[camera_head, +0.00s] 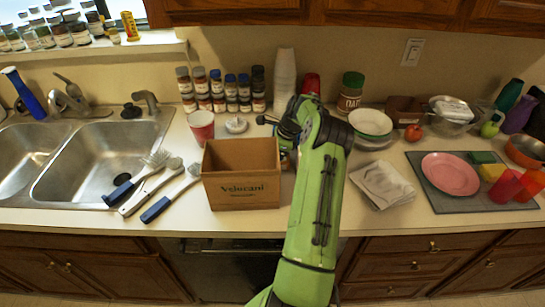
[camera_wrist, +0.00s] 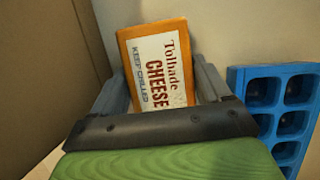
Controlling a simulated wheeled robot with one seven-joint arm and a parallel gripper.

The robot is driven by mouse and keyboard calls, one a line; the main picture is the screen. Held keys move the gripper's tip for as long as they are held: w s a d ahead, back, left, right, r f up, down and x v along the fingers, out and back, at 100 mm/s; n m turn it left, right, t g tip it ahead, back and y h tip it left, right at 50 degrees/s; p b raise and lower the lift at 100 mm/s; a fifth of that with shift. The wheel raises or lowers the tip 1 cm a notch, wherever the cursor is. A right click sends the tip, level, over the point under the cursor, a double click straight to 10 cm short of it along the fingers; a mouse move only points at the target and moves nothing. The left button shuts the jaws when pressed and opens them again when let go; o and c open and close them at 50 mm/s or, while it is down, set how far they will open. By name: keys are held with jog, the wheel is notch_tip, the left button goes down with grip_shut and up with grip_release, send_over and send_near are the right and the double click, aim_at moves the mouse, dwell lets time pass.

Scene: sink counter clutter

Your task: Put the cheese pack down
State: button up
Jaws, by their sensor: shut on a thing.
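The cheese pack (camera_wrist: 158,68) is an orange and white block with "Tolhade CHEESE" and "KEEP CHILLED" on its label. In the wrist view it stands between the fingers of my gripper (camera_wrist: 158,85), which is shut on it. In the head view my gripper (camera_head: 284,147) is mostly hidden behind my green arm, just right of the cardboard box (camera_head: 241,191). The pack cannot be made out there. The box wall also fills the left of the wrist view (camera_wrist: 40,80). I cannot tell whether the pack touches the counter.
Spice jars (camera_head: 221,90) and stacked cups (camera_head: 285,75) stand behind. A folded cloth (camera_head: 383,185) and stacked bowls (camera_head: 370,123) are right of my arm. Brushes (camera_head: 150,187) lie left of the box.

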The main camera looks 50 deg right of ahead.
jog(key=o, duration=0.8)
jog(key=shift+f, duration=0.1)
jog(key=shift+c, duration=0.2)
jog(key=shift+o, duration=0.9)
